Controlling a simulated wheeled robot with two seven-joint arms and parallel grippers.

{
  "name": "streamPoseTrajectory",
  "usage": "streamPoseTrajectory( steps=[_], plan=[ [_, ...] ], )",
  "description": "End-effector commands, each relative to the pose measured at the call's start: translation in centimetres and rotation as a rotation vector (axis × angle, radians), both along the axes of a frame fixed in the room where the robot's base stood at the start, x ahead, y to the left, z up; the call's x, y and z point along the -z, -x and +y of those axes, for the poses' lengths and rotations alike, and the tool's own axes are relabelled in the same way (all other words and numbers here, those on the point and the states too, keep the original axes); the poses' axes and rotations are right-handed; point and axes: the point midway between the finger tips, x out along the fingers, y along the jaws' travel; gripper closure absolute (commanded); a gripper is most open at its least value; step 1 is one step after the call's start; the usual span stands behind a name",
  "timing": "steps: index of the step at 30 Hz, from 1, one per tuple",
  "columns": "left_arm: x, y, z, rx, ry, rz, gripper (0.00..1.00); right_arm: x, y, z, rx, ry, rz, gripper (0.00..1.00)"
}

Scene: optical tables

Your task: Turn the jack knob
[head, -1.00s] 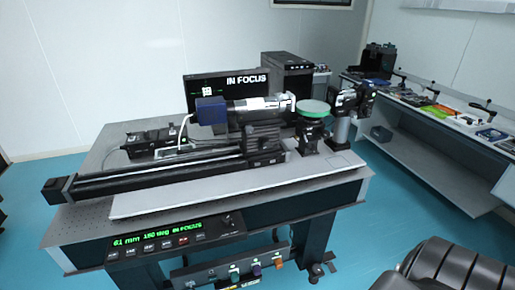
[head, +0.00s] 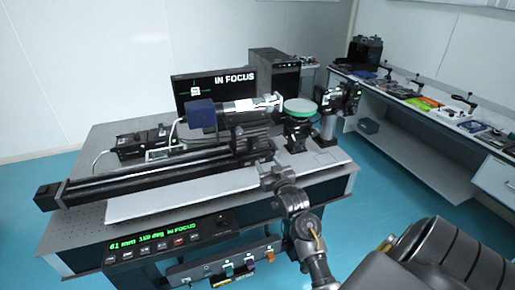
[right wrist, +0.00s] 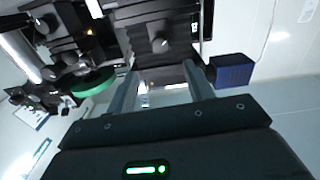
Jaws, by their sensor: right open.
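The black jack (head: 254,143) stands on the rail of the optical table, under the white lens tube. In the head view I cannot make out its knob, near my right gripper (head: 274,172). That gripper is in front of the jack, above the table's front part. In the right wrist view a round grey knob (right wrist: 160,44) sits on a dark block, beyond my gripper's fingers (right wrist: 162,82) and between them in the picture. I take it for the jack knob. The fingers are apart and empty, and appear clear of the knob. My left gripper is not in view.
A blue box (head: 201,114) and a green disc (head: 300,106) stand on either side of the jack. A control panel (head: 172,241) with green text hangs at the table's front. A side bench (head: 420,104) with tools stands at right.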

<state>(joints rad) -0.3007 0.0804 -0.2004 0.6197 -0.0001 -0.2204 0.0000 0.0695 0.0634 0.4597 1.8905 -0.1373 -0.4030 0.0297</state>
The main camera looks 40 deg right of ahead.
Motion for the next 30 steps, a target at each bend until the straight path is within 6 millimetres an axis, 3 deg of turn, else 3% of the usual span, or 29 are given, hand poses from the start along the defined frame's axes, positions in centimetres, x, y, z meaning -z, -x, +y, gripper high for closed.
streamPoseTrajectory(
  steps=[8,21,30],
  plan=[
    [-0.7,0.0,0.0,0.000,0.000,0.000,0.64,-0.3,-1.6,-0.6,0.000,-0.001,-0.001,0.48],
    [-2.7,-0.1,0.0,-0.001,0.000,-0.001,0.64,-0.2,-8.8,-3.0,-0.001,-0.001,0.001,0.48],
    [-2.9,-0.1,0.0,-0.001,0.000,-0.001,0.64,0.0,-10.2,-3.5,-0.001,0.000,0.000,0.48]
  ],
)
